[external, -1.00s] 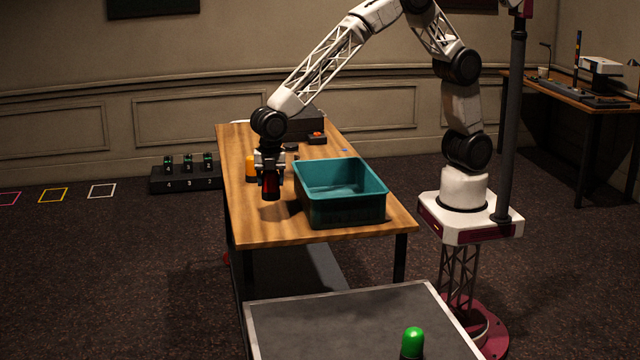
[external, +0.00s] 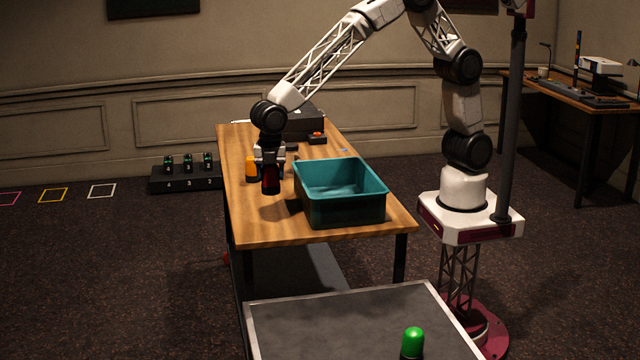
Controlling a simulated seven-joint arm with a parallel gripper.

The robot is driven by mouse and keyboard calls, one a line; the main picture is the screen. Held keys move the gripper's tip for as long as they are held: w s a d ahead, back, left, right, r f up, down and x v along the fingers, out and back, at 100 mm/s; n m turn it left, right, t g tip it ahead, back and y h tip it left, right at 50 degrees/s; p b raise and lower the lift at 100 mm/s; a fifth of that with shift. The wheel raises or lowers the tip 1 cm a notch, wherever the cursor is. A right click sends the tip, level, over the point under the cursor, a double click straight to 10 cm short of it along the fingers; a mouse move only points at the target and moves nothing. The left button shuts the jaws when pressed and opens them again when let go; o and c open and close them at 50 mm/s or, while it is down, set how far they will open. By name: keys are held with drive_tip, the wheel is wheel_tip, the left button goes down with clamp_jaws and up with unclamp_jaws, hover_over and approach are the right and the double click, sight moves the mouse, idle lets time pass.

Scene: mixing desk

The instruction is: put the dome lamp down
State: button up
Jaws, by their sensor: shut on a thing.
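My gripper (external: 270,164) is over the left part of the wooden table, left of the teal bin. It is shut on a dark red dome lamp (external: 271,183), which points downward from the fingers. The fingers hide the lamp's upper part. I cannot tell for sure whether its lower end touches the table top. An orange lamp-like piece (external: 251,168) stands on the table just left of my gripper. A green dome lamp (external: 412,342) stands on the grey-topped table in front.
The teal bin (external: 342,207) stands close to the right of the held lamp and looks empty. A dark box (external: 303,122) and a small dark box with an orange top (external: 317,138) are at the back. The wooden table's (external: 262,228) front left is clear.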

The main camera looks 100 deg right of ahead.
drive_tip(key=shift+r, duration=0.1)
drive_tip(key=shift+r, duration=0.55)
wheel_tip(320, 180, up, 4)
drive_tip(key=shift+r, duration=0.1)
drive_tip(key=s+a, duration=1.3)
drive_tip(key=s, duration=0.1)
drive_tip(key=s+a, duration=0.5)
drive_tip(key=s, duration=0.7)
drive_tip(key=s+a, duration=0.4)
drive_tip(key=s, duration=0.9)
wheel_tip(320, 180, down, 24)
drive_tip(key=shift+a, duration=0.15)
drive_tip(key=w+a+f, duration=0.1)
drive_tip(key=w+a, duration=1)
drive_tip(key=shift+a+f, duration=0.35)
drive_tip(key=shift+f, duration=0.1)
